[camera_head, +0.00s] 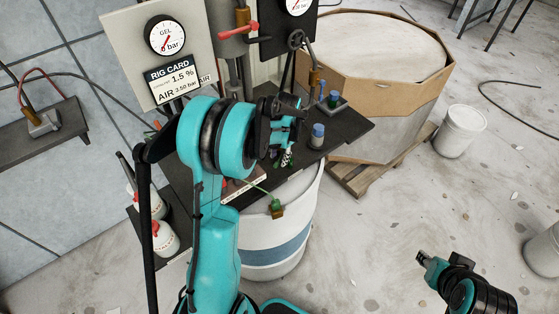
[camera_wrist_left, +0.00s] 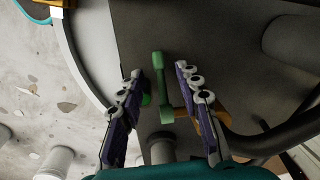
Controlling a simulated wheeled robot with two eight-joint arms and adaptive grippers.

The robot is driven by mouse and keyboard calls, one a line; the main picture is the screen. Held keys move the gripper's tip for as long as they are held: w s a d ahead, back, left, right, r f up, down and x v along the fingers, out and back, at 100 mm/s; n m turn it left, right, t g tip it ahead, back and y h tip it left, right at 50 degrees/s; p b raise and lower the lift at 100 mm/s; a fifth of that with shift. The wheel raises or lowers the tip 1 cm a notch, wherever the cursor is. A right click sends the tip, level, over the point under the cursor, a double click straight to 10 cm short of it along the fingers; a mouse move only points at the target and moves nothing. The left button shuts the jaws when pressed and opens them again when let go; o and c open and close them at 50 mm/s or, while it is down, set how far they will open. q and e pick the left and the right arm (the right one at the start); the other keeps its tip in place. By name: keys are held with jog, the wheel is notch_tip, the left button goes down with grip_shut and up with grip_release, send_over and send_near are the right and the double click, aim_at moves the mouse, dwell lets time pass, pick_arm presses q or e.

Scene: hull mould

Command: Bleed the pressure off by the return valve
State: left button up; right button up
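A green lever (camera_wrist_left: 160,85), which looks like the return valve's handle, stands between my left gripper's fingers in the left wrist view. My left gripper (camera_wrist_left: 159,71) is open, one finger on each side of the lever, with gaps visible. In the head view my left gripper (camera_head: 287,152) is over the dark bench, and my arm hides much of the valve area. A green hose (camera_head: 259,189) ends in a brass fitting (camera_head: 277,209) at the drum rim. The gel gauge (camera_head: 165,35) has a red needle. My right gripper (camera_head: 430,266) is away at lower right, its finger opening unclear.
A white drum (camera_head: 275,255) with a blue band stands below the dark bench (camera_head: 345,130). Blue-capped containers (camera_head: 317,136) stand on the bench. A red-handled valve (camera_head: 240,27) is above. An octagonal wooden-sided bin (camera_head: 385,105) and a white bucket (camera_head: 460,130) stand right.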

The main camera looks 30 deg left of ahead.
pick_arm(q)
jog(key=shift+a+f, duration=0.15)
jog(key=shift+f, duration=1)
jog(key=shift+c, duration=0.3)
grip_shut()
